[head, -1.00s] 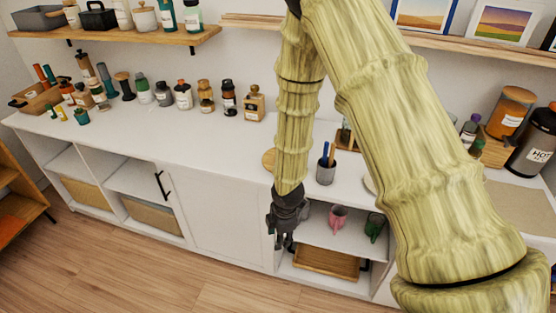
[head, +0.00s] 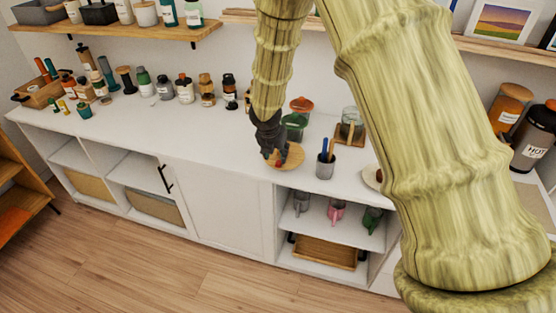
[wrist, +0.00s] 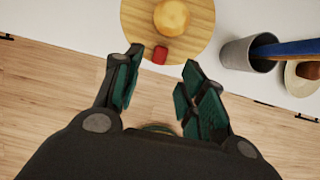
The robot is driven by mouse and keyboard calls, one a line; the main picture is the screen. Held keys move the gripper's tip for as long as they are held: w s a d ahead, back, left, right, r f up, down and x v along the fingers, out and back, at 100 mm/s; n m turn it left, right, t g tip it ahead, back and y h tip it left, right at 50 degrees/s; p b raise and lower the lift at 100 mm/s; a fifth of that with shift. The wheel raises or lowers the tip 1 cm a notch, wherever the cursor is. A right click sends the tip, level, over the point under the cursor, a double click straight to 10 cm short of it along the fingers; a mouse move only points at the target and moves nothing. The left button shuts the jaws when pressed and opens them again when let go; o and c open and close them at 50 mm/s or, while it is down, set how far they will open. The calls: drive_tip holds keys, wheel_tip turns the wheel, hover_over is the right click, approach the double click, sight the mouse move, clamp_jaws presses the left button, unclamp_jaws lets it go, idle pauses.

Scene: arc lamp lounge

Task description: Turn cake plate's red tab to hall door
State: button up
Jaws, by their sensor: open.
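The cake plate is a round wooden disc, standing on the white counter in the head view (head: 294,158) and at the top of the wrist view (wrist: 197,42). Its red tab (wrist: 160,55) is on the rim nearest my gripper; it also shows in the head view (head: 278,164). A round golden cake (wrist: 172,17) sits on the plate. My gripper (wrist: 162,64) is open and empty, its two fingers apart with the tab showing between and just beyond their tips. In the head view, my gripper (head: 269,157) is over the plate's left side and hides part of it. The hall door is not identifiable here.
A grey cup (head: 325,166) with blue-handled items stands right of the plate, also in the wrist view (wrist: 236,54). A green jar (head: 294,125) stands behind. Mugs (head: 337,210) are on the shelf below. The counter left of the plate is clear.

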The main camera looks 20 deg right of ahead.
sight(278, 162)
drive_tip(key=shift+p+x, duration=0.45)
drive_tip(key=shift+x, duration=2.95)
clamp_jaws()
